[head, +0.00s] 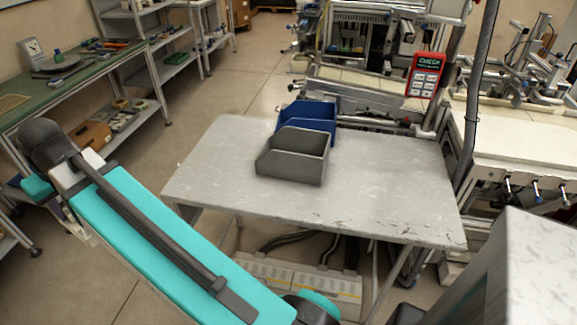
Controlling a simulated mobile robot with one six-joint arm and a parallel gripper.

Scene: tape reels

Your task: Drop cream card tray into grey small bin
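The grey small bin (292,157) stands upright on the grey table (225,160), near its middle. Its open, cut-down front faces left, and what I see of its inside looks empty. I see no cream card tray in the head view. My gripper is not in view; only teal and black links of my arm show at the lower left, in front of the table's left side.
A blue bin (306,113) stands directly behind the grey bin. The table's front and right areas are clear. A green-topped workbench (75,82) is at the left. Machinery with a red CHECK sign (424,75) stands behind and right.

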